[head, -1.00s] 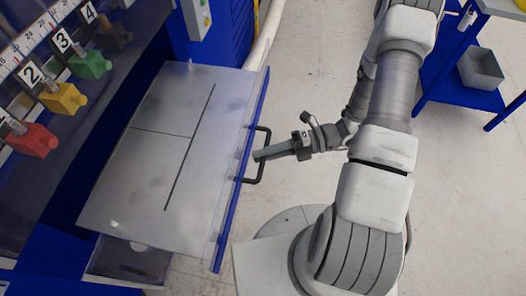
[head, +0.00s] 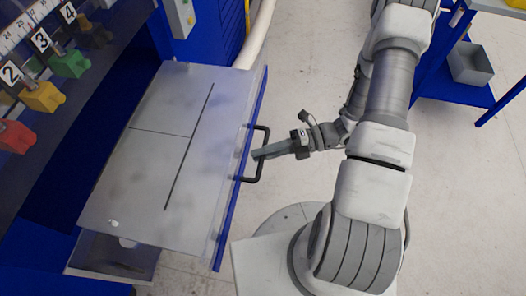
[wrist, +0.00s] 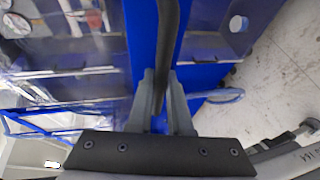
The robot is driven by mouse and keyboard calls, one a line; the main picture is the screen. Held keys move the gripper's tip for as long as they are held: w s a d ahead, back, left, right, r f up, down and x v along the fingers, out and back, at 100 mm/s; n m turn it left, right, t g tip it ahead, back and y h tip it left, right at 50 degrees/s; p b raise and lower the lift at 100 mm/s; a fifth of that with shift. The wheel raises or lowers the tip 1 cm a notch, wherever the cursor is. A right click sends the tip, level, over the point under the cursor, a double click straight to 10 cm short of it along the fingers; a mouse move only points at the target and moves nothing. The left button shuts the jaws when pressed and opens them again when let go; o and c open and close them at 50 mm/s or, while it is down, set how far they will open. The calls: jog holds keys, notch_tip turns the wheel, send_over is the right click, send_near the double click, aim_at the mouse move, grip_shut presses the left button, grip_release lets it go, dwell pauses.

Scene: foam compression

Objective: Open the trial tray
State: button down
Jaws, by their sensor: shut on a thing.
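The trial tray (head: 135,190) is a flat grey tray with dark lines on its surface and a blue front edge. In the head view it extends well out of the blue machine on the left. Its dark bar handle (head: 262,172) stands off the blue front. My gripper (head: 258,154) is at the handle, reaching in from the right. In the wrist view the handle (wrist: 168,35) runs between the two grey fingers of my gripper (wrist: 161,80), which are shut on it. The blue tray front lies behind it.
Numbered red (head: 15,136), yellow (head: 42,96) and green (head: 70,63) grips hang along the machine. A grey bin (head: 470,63) stands on a blue shelf at the upper right. Pale floor around my base is clear.

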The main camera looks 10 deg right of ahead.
jog(key=c, duration=0.8)
grip_release()
jog(key=shift+c, duration=0.2)
jog(key=shift+d, duration=0.15)
jog(key=d+r+b, duration=0.1)
jog(key=d+r, duration=0.2)
jog(key=d, duration=1.4)
jog(key=shift+w+r, duration=0.1)
